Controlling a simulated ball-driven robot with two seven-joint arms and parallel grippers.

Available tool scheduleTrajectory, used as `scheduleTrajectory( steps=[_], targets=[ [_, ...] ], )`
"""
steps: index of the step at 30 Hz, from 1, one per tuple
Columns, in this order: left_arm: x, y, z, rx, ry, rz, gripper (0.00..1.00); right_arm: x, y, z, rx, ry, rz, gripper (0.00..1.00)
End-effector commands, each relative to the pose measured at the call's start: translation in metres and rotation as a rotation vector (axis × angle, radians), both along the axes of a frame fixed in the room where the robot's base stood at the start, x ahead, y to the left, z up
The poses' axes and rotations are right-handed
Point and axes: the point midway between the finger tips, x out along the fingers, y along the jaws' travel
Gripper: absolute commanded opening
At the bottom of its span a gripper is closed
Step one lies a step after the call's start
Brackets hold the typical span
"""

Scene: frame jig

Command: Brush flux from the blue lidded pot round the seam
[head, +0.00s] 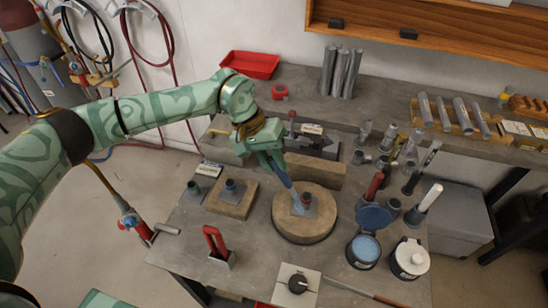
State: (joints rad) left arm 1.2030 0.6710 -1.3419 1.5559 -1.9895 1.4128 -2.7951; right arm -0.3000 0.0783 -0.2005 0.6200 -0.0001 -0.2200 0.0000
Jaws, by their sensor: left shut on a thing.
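My left gripper (277,166) is shut on a slim blue-grey brush (289,188) that points down and to the right. The brush's lower end is at a small grey fitting with a reddish part (305,199), on a round tan block (282,224). Whether the bristles touch the seam is too small to tell. The blue pot (363,250) stands at the right of the bench. Its round blue lid (374,217) is tipped back, and a pale blue surface shows inside. My right gripper is out of the picture.
A square block with a fitting (231,197) stands left of the round block. A red-handled tool (216,243) stands at the front. A white-lidded pot (410,258) sits beside the blue one. Several upright metal fittings crowd the right. A rod (365,292) lies along the front edge.

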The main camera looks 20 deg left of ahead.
Motion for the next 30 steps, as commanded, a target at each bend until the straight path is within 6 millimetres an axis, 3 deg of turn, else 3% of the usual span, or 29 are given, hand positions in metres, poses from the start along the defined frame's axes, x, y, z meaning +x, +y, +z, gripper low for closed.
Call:
scheduleTrajectory(
  steps=[23,30],
  targets=[
    [-0.042,-0.003,0.002,-0.001,0.0,0.0,0.0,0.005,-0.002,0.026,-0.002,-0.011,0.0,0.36],
    [-0.038,-0.004,-0.002,-0.001,0.0,0.001,0.0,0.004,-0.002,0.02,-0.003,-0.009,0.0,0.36]
  ],
)
